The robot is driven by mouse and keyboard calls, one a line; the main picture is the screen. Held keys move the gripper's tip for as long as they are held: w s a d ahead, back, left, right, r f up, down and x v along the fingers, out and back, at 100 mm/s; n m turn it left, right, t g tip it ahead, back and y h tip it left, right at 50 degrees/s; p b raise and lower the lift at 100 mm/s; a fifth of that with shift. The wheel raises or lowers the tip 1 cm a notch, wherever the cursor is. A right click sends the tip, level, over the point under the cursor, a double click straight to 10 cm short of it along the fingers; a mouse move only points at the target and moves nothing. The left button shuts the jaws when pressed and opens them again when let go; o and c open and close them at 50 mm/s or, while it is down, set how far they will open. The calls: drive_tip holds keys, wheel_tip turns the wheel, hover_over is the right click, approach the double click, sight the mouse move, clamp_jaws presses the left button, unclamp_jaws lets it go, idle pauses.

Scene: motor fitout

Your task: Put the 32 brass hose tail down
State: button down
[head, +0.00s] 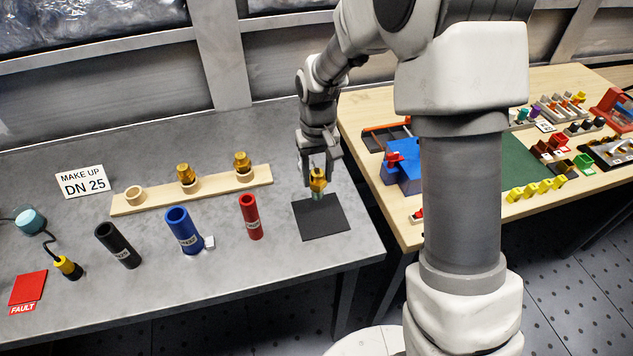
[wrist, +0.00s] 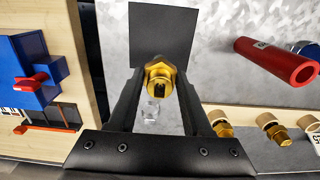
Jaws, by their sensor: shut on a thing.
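My gripper (head: 318,174) is shut on a brass hose tail (head: 318,183) and points down over the black square mat (head: 322,220). In the wrist view the brass hose tail (wrist: 160,78) shows its hexagonal end between the fingers of my gripper (wrist: 158,92). The mat (wrist: 162,30) lies beyond it in that view. A pale greenish part shows under the brass in the head view. I cannot tell whether the hose tail's lower end touches the mat.
A wooden rack (head: 217,190) left of my gripper bears two brass fittings (head: 186,174) (head: 242,163) and one empty-looking ring (head: 134,195). Red (head: 250,217), blue (head: 183,230) and black (head: 118,245) tubes stand in front. A wooden table (head: 404,225) with a blue device (head: 402,174) is at right.

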sight(317, 185)
drive_tip(key=shift+w+a+f, duration=0.1)
drive_tip(key=shift+w+f, duration=0.2)
drive_tip(key=shift+w, duration=0.1)
drive_tip(key=shift+f, duration=1.95)
drive_tip(key=shift+f, duration=0.2)
drive_tip(key=shift+c, duration=1.7)
unclamp_jaws()
drive_tip(key=shift+r, duration=0.15)
